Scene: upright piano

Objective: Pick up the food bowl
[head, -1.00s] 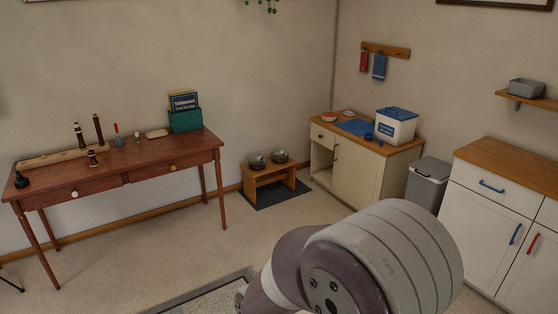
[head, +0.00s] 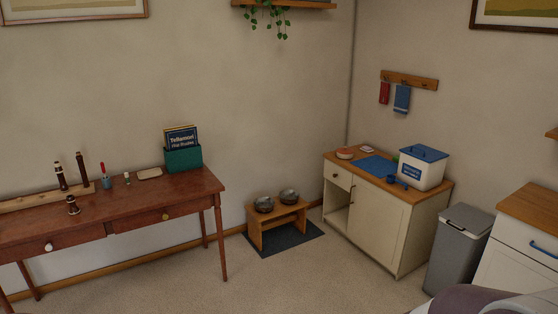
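Two round metallic bowls sit on a low wooden stand (head: 277,227) against the back wall: a left bowl (head: 264,204) and a right bowl (head: 289,197). Another small reddish bowl (head: 345,153) sits on the cream cabinet's top. I cannot tell from the picture alone which one is called the food bowl. Neither of my grippers is in view. Only a part of my own arm shows at the bottom right corner.
A dark mat (head: 287,240) lies under the stand. A reddish wooden desk (head: 130,206) stands left, a cream cabinet (head: 380,217) right, with a grey bin (head: 459,247) beside it. The carpet (head: 330,278) before the stand is clear.

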